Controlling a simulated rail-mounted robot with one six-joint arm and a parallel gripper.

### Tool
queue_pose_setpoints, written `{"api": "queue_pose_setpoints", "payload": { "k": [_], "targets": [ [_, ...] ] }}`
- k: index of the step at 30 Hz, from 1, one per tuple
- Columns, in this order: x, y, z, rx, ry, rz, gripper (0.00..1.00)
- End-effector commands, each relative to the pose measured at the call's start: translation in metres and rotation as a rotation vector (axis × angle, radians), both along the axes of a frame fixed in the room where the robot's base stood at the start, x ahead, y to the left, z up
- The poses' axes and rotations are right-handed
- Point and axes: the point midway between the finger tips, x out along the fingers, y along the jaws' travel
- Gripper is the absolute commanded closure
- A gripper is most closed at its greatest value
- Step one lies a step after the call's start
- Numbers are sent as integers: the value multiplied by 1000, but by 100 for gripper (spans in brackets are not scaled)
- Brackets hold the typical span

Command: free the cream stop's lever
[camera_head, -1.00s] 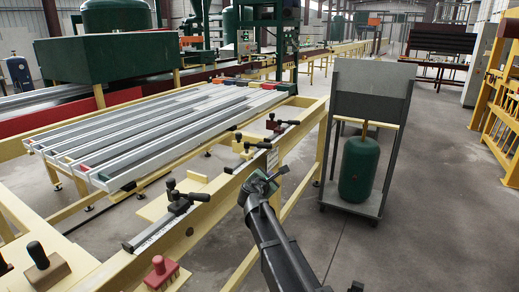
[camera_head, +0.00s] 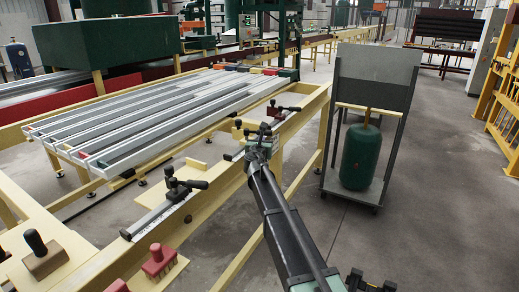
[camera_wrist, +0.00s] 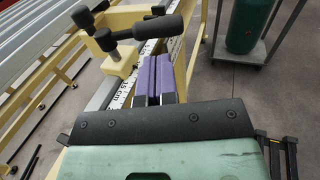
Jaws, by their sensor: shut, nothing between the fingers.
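The cream stop (camera_wrist: 121,62) sits on the rail at the left of the wrist view, with a black knob on top. Its black lever (camera_wrist: 158,28) points to the right and ends in a thick rounded grip. In the head view the cream stop (camera_head: 238,132) is small and partly hidden by my gripper. My gripper (camera_wrist: 152,60) is shut and empty, its two purple fingers side by side. Its fingertips are just below the lever's grip in the wrist view; I cannot tell whether they touch it. The gripper (camera_head: 264,130) also shows in the head view.
A dark stop with a lever (camera_head: 180,187) stands nearer on the yellow rail, and another stop (camera_head: 277,109) farther along. A cart with a green tank (camera_head: 360,157) stands right, over open floor.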

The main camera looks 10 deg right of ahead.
Motion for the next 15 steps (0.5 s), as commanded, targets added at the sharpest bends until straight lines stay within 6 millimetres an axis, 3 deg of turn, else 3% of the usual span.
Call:
{"api": "queue_pose_setpoints", "payload": {
  "k": [1,6,15],
  "targets": [
    [14,-4,-1,0,0,-1,100],
    [43,-13,-2,0,0,-1,100],
    [51,-16,-2,1,0,0,100]
  ]
}}
